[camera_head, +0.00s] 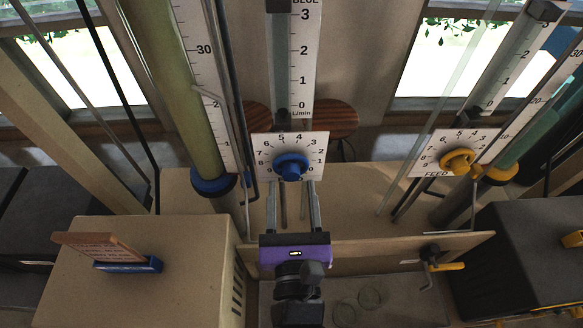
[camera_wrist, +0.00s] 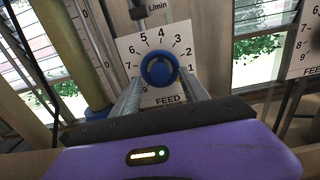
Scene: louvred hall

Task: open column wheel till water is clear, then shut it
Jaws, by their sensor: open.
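The blue wheel (camera_head: 291,167) sits at the centre of a white numbered dial plate (camera_head: 262,148). In the wrist view the blue wheel (camera_wrist: 160,70) shows face on, with "FEED" printed below it. My gripper (camera_head: 291,184) is open, and its two fingers point at the wheel from the near side. In the wrist view the fingertips (camera_wrist: 161,78) lie to either side of the wheel's lower part; I cannot tell whether they touch it. The column (camera_head: 165,90) to the left holds cloudy yellow-green water and has a blue collar (camera_head: 213,185) at its base.
A scale marked "BLUE" and L/min (camera_head: 300,60) rises behind the dial. A yellow wheel (camera_head: 457,161) on a second dial stands to the right, beside another column. A small yellow-handled tap (camera_head: 445,266) is at the front right. A beige box (camera_head: 150,275) stands at left.

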